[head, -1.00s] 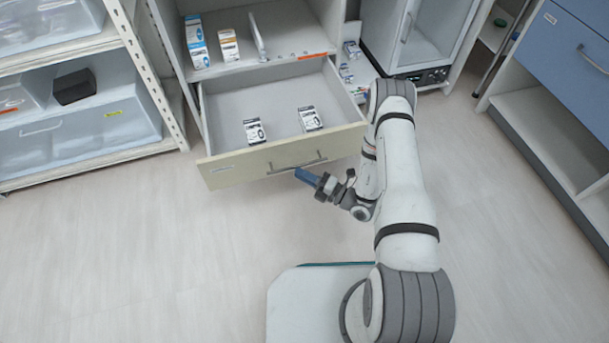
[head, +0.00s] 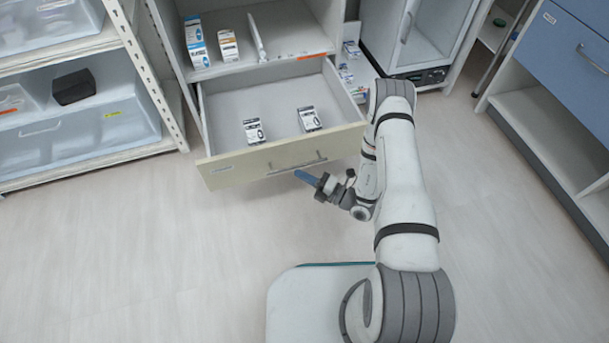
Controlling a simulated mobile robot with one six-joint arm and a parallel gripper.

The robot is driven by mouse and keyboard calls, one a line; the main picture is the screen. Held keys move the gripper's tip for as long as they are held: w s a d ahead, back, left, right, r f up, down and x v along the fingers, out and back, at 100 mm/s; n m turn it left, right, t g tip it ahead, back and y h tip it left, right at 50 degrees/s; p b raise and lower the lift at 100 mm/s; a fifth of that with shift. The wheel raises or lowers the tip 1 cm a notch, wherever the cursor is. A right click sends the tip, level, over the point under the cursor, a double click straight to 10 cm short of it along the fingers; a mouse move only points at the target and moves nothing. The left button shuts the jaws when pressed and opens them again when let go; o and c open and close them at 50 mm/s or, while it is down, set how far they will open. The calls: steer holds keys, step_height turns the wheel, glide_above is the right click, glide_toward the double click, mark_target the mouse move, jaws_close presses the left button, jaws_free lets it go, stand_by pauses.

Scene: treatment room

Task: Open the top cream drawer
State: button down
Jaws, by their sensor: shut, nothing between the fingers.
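The cream drawer (head: 232,171) is pulled well out of its cabinet in the head view. Its inside shows, with two small white-and-black boxes, one at the left (head: 254,131) and one at the right (head: 310,118). A grey bar handle (head: 297,164) runs across its cream front. My gripper (head: 306,177), with blue fingers, is shut and empty just in front of the handle. In this view the fingertips lie close below the handle; I cannot tell whether they touch it.
A rack with clear bins (head: 75,141) stands at the left, a blue-fronted cabinet (head: 568,45) at the right. The floor (head: 150,250) in front is clear.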

steer(key=c, duration=2.1)
jaws_free()
steer(key=o, duration=0.6)
steer(key=p+v, duration=0.2)
steer(key=v, duration=0.5)
steer(key=shift+s+d, duration=0.15)
steer(key=shift+d, duration=0.25)
